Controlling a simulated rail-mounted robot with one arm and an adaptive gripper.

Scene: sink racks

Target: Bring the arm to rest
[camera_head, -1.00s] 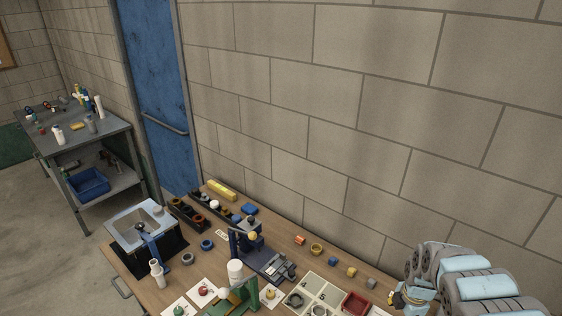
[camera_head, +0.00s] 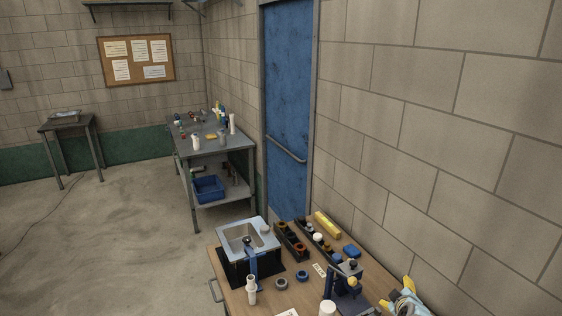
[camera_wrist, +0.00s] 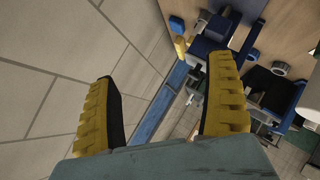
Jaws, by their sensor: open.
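My gripper (camera_wrist: 160,105) is open in the wrist view, its two yellow ridged fingers wide apart with nothing between them. In the head view my gripper (camera_head: 402,294) shows at the lower right, near the wall and the right side of the wooden workbench (camera_head: 283,299). A dark blue device (camera_head: 347,287) stands on the bench to its left. In the wrist view blue and dark parts (camera_wrist: 215,38) lie beyond the right finger. Most of my arm is outside the head view.
A sink (camera_head: 243,237) stands at the bench's left end, with a white bottle (camera_head: 252,290) in front. Black racks (camera_head: 291,241), a yellow block (camera_head: 328,226) and a blue box (camera_head: 352,251) lie toward the wall. A grey table (camera_head: 213,140) stands behind, beside a blue door (camera_head: 287,110). The floor at left is open.

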